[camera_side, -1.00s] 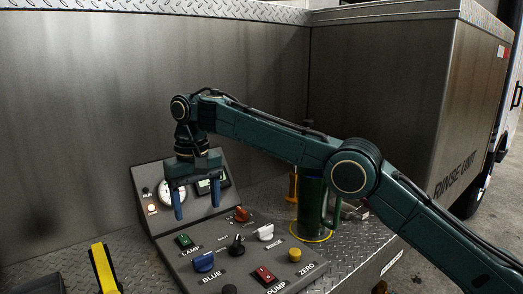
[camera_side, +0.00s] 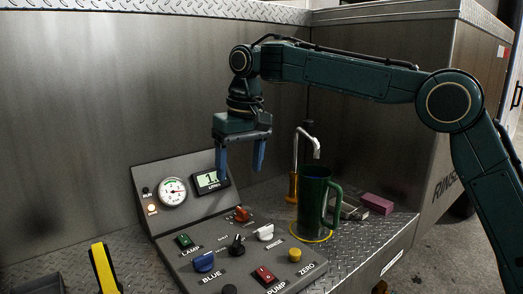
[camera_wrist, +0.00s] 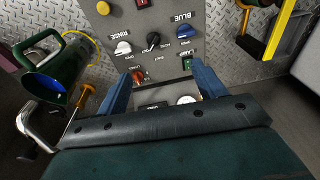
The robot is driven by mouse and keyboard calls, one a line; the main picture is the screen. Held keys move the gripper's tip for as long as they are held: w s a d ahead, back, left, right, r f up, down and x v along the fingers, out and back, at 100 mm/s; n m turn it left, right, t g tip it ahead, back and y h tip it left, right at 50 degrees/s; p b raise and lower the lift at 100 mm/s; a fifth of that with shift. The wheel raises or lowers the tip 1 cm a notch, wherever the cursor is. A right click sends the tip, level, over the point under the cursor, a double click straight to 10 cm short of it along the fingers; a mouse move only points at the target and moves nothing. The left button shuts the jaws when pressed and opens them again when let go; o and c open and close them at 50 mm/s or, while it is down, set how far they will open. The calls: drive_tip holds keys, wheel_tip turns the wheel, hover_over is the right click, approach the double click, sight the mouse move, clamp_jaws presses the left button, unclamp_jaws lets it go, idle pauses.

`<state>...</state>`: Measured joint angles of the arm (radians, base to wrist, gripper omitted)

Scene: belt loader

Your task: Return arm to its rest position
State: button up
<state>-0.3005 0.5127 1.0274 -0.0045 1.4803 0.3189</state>
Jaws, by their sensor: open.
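My gripper (camera_side: 240,158) is open and empty, with two blue fingers pointing down above the control panel. In the wrist view my gripper (camera_wrist: 158,88) shows its two fingers apart with nothing between them. The panel (camera_side: 217,240) carries several knobs and switches, a round gauge (camera_side: 172,191) and a small display (camera_side: 209,181) on its raised back. The gripper is apart from the panel and hangs above and in front of the display. My upper arm reaches in from the right side.
A green mug (camera_side: 313,197) stands on a yellow ring under a metal spout (camera_side: 308,140); its inside looks blue in the wrist view. A pink block (camera_side: 377,203) lies to its right. A yellow handle (camera_side: 103,267) stands at the front left. A steel wall (camera_side: 80,120) rises behind.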

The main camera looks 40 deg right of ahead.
drive_tip(key=s+d+r+t, duration=0.1)
drive_tip(key=s+d+r, duration=0.1)
drive_tip(key=s+d, duration=0.45)
drive_tip(key=s+d+r+t, duration=0.15)
drive_tip(key=s+d, duration=0.25)
drive_tip(key=s, duration=0.6)
drive_tip(key=s+d+f+t, duration=0.1)
drive_tip(key=s+f, duration=0.3)
drive_tip(key=s, duration=0.4)
drive_tip(key=s+d+f, duration=0.4)
drive_tip(key=s+f, duration=0.1)
drive_tip(key=s, duration=0.4)
drive_tip(key=shift+s+d+f+t, duration=0.2)
drive_tip(key=shift+d+f+t, duration=0.1)
drive_tip(key=shift+t, duration=0.05)
